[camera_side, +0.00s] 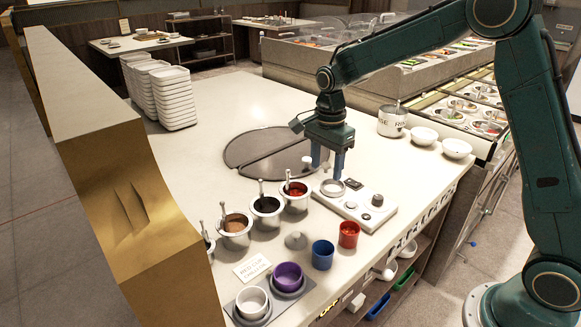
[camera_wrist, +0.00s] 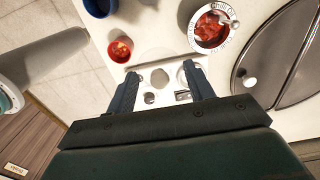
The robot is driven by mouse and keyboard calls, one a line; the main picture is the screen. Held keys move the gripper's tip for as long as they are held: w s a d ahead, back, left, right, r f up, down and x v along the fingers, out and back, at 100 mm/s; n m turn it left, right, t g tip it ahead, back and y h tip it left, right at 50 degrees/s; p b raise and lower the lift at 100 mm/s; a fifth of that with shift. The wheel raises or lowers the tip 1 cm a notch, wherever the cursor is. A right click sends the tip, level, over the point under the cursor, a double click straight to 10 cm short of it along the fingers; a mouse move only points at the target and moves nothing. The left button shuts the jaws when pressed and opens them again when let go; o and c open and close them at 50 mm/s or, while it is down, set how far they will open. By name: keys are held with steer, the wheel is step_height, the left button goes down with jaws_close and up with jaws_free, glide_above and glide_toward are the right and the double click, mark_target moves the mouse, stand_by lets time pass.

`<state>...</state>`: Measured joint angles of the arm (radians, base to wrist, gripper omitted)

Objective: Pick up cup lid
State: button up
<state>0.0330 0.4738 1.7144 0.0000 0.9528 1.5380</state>
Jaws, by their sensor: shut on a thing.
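A small grey lid with a knob on top (camera_side: 296,240) lies on the counter in the side view, left of a blue cup (camera_side: 322,254) and a red cup (camera_side: 348,235). My gripper (camera_side: 328,168) is above the counter, close over a white panel (camera_side: 357,205), apart from the lid. In the wrist view my gripper's fingers (camera_wrist: 163,82) stand well apart with the panel behind them. The red cup (camera_wrist: 121,48) and blue cup (camera_wrist: 98,6) also show there.
Sauce wells with ladles (camera_side: 294,195) line the counter left of the panel. A white cup (camera_side: 252,302) and a purple cup (camera_side: 287,277) stand in a grey holder at the front. A sign (camera_side: 253,268) lies beside them. Stacked white trays (camera_side: 172,98) stand behind.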

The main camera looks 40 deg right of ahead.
mark_target(327, 164)
steer(key=shift+r, duration=1.95)
steer(key=shift+s+f, duration=0.1)
steer(key=shift+f, duration=0.05)
steer(key=shift+s+f, duration=0.4)
steer(key=s+f, duration=0.6)
steer(key=s, duration=0.2)
steer(key=shift+f, duration=0.4)
steer(key=shift+f, duration=0.15)
steer(key=shift+f, duration=3.05)
steer(key=shift+f, duration=0.15)
